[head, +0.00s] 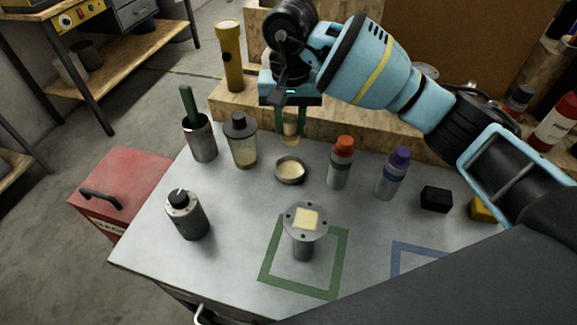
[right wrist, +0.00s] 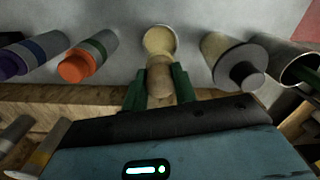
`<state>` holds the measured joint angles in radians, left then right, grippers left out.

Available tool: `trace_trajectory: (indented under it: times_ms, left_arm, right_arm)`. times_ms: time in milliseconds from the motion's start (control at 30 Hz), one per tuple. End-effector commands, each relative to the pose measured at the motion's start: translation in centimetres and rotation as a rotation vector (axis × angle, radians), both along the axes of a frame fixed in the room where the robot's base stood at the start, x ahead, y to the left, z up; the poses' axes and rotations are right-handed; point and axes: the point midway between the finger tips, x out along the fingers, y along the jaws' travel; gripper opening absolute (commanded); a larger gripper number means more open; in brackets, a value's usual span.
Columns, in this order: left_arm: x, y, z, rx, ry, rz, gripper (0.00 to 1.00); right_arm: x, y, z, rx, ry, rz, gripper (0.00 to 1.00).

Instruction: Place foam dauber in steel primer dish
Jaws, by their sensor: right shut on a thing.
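My right gripper (head: 290,122) is shut on the tan foam dauber (head: 290,133), its green fingers on either side of it. The dauber hangs upright above the table, behind the dish in the head view. The steel primer dish (head: 291,179), a small round dish with cream contents, sits on the grey table. In the right wrist view the dauber (right wrist: 160,78) is between the green fingers (right wrist: 159,88), and its end overlaps the near edge of the dish (right wrist: 160,29). Whether they touch cannot be told. My left gripper is not in view.
A grey-capped jar (head: 242,145) and a steel cup (head: 203,142) stand left of the dish. Orange-capped (head: 340,168) and purple-capped (head: 391,178) bottles stand right. A round-topped stand (head: 303,252) is in front, inside a green outline. A wooden ledge (head: 370,138) runs behind.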

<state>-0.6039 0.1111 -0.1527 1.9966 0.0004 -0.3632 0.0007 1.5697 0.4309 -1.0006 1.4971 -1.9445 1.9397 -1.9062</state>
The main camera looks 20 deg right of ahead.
Motion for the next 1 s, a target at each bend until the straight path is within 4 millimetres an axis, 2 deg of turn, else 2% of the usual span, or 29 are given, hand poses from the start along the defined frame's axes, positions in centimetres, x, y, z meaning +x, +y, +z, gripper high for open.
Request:
trace_trajectory:
  times_ms: [167, 500, 800, 1000]
  left_arm:
    - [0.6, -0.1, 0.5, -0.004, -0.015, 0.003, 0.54]
    - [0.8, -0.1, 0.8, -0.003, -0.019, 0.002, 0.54]
    - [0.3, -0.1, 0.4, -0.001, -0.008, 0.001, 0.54]
    - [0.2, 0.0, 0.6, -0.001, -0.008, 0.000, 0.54]
  right_arm:
    - [0.0, 0.0, -0.4, 0.000, -0.001, -0.002, 0.06]
    - [0.0, 0.0, -5.5, 0.000, -0.001, -0.001, 0.06]
    - [0.0, 0.0, -6.4, 0.000, -0.003, 0.000, 0.06]
    - [0.0, 0.0, -8.9, 0.000, 0.000, -0.001, 0.06]
